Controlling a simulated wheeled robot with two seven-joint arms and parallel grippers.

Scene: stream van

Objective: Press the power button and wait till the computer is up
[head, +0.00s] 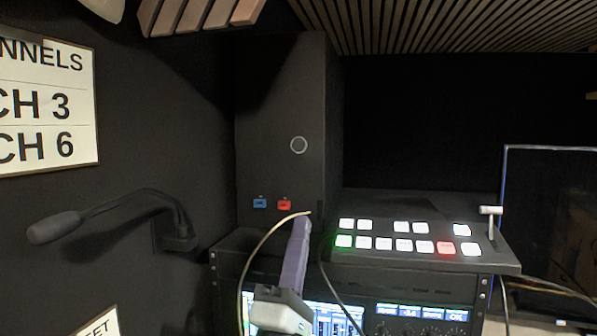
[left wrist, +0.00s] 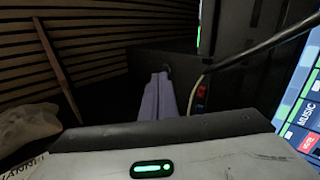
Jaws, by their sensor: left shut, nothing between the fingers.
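The computer is a black tower (head: 285,110) standing in the middle of the head view. Its round power button (head: 299,145) shows as a thin pale ring on the front, with no clear light in it. My left gripper (head: 302,222) has its purple-grey fingers together and empty, pointing up, below the button in the picture. I cannot tell how far its tips are from the tower face. The fingers also show in the left wrist view (left wrist: 160,78), closed side by side. My right gripper is in neither view.
A blue port (head: 260,203) and a red port (head: 284,204) sit low on the tower. A switcher panel (head: 420,262) with lit buttons stands to the right. A cable (head: 255,255) runs beside my left fingers. A gooseneck microphone (head: 60,226) juts out at left.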

